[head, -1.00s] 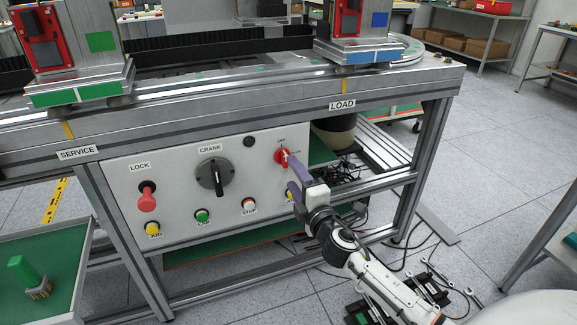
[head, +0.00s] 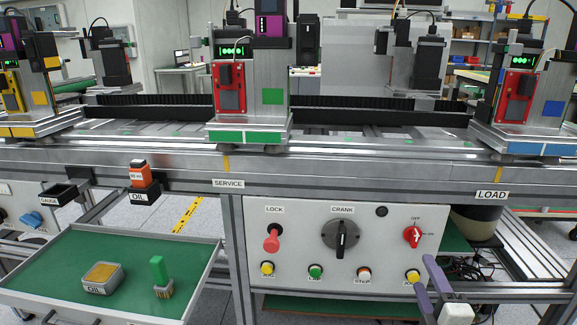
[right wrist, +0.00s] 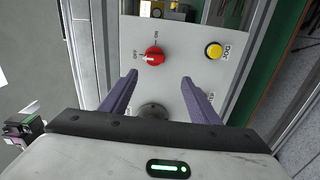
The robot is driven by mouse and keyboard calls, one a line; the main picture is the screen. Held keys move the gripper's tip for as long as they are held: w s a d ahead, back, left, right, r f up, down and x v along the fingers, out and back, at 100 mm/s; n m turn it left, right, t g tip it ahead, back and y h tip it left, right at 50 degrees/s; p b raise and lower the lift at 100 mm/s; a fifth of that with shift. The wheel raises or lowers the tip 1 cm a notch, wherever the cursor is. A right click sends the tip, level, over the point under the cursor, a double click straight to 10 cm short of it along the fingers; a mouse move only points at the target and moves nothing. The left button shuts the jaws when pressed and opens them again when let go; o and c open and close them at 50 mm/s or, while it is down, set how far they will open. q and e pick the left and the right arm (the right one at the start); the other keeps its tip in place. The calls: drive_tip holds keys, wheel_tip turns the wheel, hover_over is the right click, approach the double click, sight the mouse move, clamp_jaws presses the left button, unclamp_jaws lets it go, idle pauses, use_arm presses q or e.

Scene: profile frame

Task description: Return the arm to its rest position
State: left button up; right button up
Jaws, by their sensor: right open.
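My right gripper (head: 424,269) is at the lower right of the white control panel (head: 300,222) in the head view. Its two purple fingers are spread with nothing between them, and it also shows in the right wrist view (right wrist: 160,77). The red rotary switch (head: 413,236) is above and left of the fingers in the head view. In the right wrist view the red switch (right wrist: 153,56) lies beyond the fingertips, apart from them, and its white mark seems to face OFF. My left gripper is not in view.
The panel also carries a red lock knob (head: 271,240), a black crank (head: 341,239) and several push buttons. A frame post stands right of the panel. A green-topped tray (head: 50,255) at left holds an oil box (head: 102,276) and a green-handled brush (head: 160,277).

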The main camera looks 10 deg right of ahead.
drive_tip(key=s+a+f+m+g+y, duration=0.45)
drive_tip(key=s+a+f+m, duration=0.25)
drive_tip(key=s+a+f, duration=0.55)
drive_tip(key=s+a+f+m+g+y, duration=0.1)
drive_tip(key=s+a+f+m+g, duration=0.15)
drive_tip(key=s+a, duration=0.3)
drive_tip(key=s+a+f+m+g+y, duration=0.1)
drive_tip(key=s+a+f+m+y, duration=0.1)
drive_tip(key=s+a+m, duration=0.4)
use_arm(q)
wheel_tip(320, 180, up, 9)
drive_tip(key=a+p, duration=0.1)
drive_tip(key=p, duration=1.3)
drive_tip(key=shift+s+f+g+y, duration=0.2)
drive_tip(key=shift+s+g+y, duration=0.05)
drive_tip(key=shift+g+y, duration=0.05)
use_arm(e)
wheel_tip(320, 180, up, 9)
drive_tip(key=s+d+n, duration=0.1)
drive_tip(key=d+n, duration=0.1)
drive_tip(key=shift+s+d+f+n+g+h, duration=0.15)
drive_tip(key=shift+d+f+n+g+h, duration=0.1)
drive_tip(key=shift+n+g+h, duration=0.15)
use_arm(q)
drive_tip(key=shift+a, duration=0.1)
